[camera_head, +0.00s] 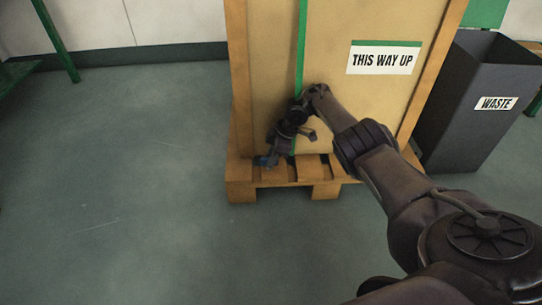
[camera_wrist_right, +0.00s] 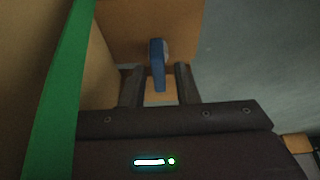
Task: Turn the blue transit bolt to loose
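The blue transit bolt (camera_head: 262,161) sits low on the crate, at the pallet's left front corner. In the right wrist view the bolt (camera_wrist_right: 157,66) shows as a blue handle standing lengthwise, with a pale round part behind its top. My right gripper (camera_head: 271,154) reaches down to it in the head view. In the wrist view the two dark fingers of the right gripper (camera_wrist_right: 158,86) are apart, one on each side of the handle's lower end, with gaps showing on both sides. My left gripper is not in view.
The tall wooden crate (camera_head: 340,95) stands on a wooden pallet (camera_head: 240,190), with a green strap (camera_head: 301,50) down its front and a THIS WAY UP label (camera_head: 384,58). A grey waste bin (camera_head: 465,110) stands at right. The floor (camera_head: 120,160) at left is clear.

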